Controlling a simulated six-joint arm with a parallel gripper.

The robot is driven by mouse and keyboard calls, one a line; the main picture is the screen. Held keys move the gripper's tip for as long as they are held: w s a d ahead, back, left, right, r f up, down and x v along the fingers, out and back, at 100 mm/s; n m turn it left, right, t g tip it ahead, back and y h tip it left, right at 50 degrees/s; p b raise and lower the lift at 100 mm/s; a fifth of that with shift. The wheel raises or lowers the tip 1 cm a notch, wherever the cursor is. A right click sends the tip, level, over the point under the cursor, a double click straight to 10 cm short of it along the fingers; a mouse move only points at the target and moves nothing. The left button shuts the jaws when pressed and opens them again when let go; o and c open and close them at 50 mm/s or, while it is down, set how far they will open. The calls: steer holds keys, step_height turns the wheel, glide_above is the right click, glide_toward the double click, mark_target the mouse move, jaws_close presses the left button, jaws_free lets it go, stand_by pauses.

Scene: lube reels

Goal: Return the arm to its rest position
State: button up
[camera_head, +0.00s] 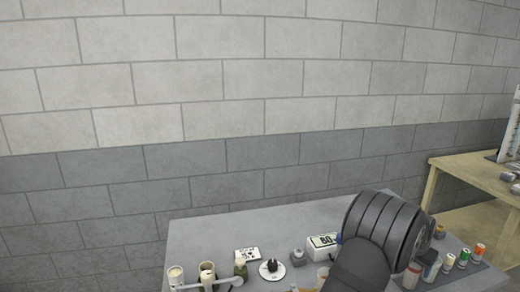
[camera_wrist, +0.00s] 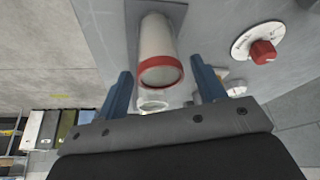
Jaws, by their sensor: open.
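My gripper (camera_wrist: 161,68) shows in the wrist view with its two blue fingers spread wide apart. A white cylinder with a red rim (camera_wrist: 157,40) stands beyond and between the fingertips, and neither finger visibly touches it. A clear ring-shaped rim (camera_wrist: 153,106) shows between the fingers, closer to the palm. In the head view my dark arm hangs over the right part of the grey table (camera_head: 205,230). My arm hides the gripper's fingers and part of the table there.
A red knob on a white disc (camera_wrist: 262,51) sits right of the fingers. In the head view, a white box with a display (camera_head: 322,241), a round dial (camera_head: 271,270) and several cups stand along the table. Small batteries-like cylinders stand right of my arm. A wooden table (camera_head: 470,170) stands farther right.

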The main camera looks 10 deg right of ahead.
steer(key=x, duration=0.3)
steer(key=shift+d+f, duration=0.1)
steer(key=shift+f, duration=0.15)
step_height(320, 180, up, 4)
steer(key=shift+w+d+r, duration=0.1)
steer(key=s+r, duration=0.7)
steer(key=s, duration=0.5)
steer(key=w+a, duration=0.5)
steer(key=a, duration=0.4)
steer(key=w+f, duration=0.3)
steer(key=w, duration=0.1)
steer(key=w+a+f, duration=0.1)
steer(key=w+f, duration=0.2)
steer(key=w, duration=0.1)
steer(key=w+a+f, duration=0.1)
steer(key=w+f, duration=0.2)
steer(key=f, duration=0.1)
steer(key=shift+w+f, duration=0.1)
steer(key=shift+w, duration=0.3)
steer(key=shift+f, duration=0.45)
